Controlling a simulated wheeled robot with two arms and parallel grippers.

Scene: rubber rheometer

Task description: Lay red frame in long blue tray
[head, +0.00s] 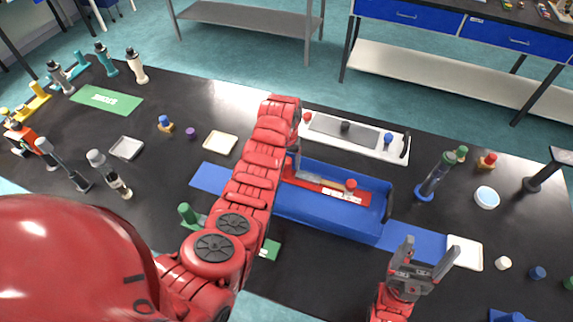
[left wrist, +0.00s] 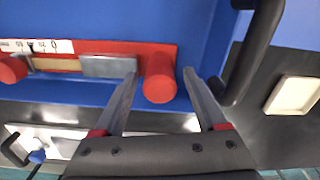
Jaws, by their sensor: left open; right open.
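The red frame (head: 360,198) lies inside the long blue tray (head: 345,222), along its far side, with a red knob at each end. In the left wrist view the frame (left wrist: 100,49) shows a white scale and a grey plate against the blue tray floor (left wrist: 110,18). My left gripper (left wrist: 158,75) is open, with one finger on each side of an end knob; contact cannot be told. In the head view, my left gripper (head: 296,160) is partly hidden by its arm at the frame's left end. My right gripper (head: 425,252) is open and empty, near the table's front.
A white tray (head: 400,155) with a grey panel and knobs stands just behind the blue tray. A blue mat (head: 415,241) lies under the blue tray. A blue-based stand (head: 430,185) and a white square dish (head: 465,253) are to the right. Several bottles stand left.

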